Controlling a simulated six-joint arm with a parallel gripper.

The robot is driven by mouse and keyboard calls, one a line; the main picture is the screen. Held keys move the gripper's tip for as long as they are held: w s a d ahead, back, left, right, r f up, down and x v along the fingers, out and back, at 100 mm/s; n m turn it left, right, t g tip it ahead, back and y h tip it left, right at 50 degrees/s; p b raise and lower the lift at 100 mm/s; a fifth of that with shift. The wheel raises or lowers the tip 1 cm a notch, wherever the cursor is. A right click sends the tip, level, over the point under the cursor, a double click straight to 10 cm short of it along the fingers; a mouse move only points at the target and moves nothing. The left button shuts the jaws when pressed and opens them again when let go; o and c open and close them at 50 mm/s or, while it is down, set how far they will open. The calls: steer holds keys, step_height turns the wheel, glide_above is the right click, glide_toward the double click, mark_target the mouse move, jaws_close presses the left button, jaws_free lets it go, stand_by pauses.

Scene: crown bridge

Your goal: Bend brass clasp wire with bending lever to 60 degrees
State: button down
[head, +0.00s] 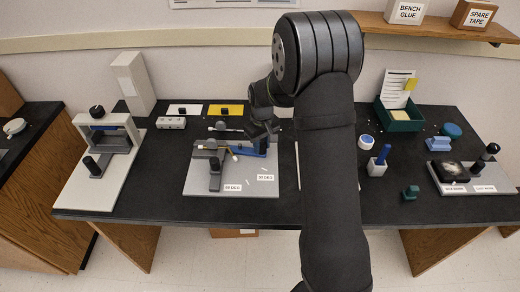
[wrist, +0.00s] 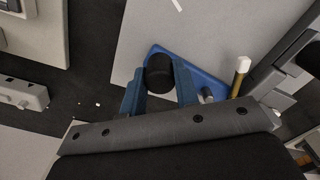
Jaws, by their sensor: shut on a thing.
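The blue bending lever (head: 246,152) lies on the grey bending plate (head: 205,185), toward its back right. In the wrist view the lever (wrist: 212,88) has an upright black knob (wrist: 159,72). My gripper (wrist: 160,80) has its two fingers on either side of this knob and is shut on it. In the head view my gripper (head: 262,138) is partly hidden by my arm. The brass clasp wire (wrist: 239,82) has a white tip and shows beside the lever in the wrist view; its far end is hidden. Its bend angle cannot be read.
Grey clamp blocks (head: 214,172) stand on the plate left of the lever. A white-framed press (head: 105,140) stands at the left. A blue-handled tool in a white holder (head: 377,168) stands at the right.

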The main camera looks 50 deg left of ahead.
steer(key=shift+w+a+n, duration=0.5)
steer(key=shift+w+n, duration=0.05)
steer(key=shift+n, duration=0.15)
steer(key=c, duration=1.1)
jaws_free()
steer(key=shift+r, duration=0.1)
step_height(320, 180, up, 17)
steer(key=shift+r, duration=0.15)
step_height(320, 180, down, 18)
steer(key=shift+r, duration=0.25)
